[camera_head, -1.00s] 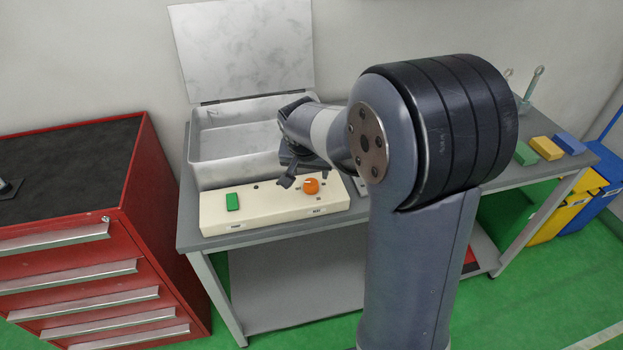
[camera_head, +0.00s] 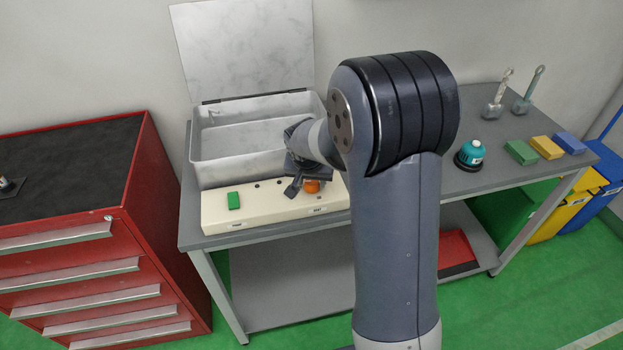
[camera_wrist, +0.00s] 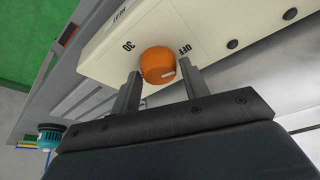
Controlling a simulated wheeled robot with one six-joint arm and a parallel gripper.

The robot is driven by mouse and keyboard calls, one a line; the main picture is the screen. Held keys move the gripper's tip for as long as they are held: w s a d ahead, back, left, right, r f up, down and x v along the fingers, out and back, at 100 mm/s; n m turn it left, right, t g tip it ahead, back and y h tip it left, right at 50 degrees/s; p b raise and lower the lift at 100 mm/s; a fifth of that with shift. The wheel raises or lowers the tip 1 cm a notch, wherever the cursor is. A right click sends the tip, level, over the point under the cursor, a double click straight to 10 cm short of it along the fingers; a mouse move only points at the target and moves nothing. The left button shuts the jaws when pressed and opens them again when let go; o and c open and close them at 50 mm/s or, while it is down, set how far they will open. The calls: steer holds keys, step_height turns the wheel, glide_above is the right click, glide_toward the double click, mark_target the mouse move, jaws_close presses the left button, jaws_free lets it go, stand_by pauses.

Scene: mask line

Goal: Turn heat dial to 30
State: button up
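The orange heat dial (camera_head: 312,186) sits at the right part of the cream control panel (camera_head: 265,212). In the wrist view the dial (camera_wrist: 157,65) lies between the tips of my gripper (camera_wrist: 158,82), one finger on each side. The fingers are apart; contact with the dial is not clear. The panel in that view (camera_wrist: 110,45) carries the labels "OFF" and "30" on either side of the dial and "HEAT" further off. A pale mark shows on the dial's side toward my right finger, below "OFF". In the head view my gripper (camera_head: 299,182) is above the dial and partly covers it.
An open metal box (camera_head: 215,172) stands behind the panel. A teal round tool (camera_head: 470,154) and coloured blocks (camera_head: 547,147) lie on the bench's right side. A red drawer cabinet (camera_head: 140,200) stands left.

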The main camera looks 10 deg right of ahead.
steer(key=c, duration=0.6)
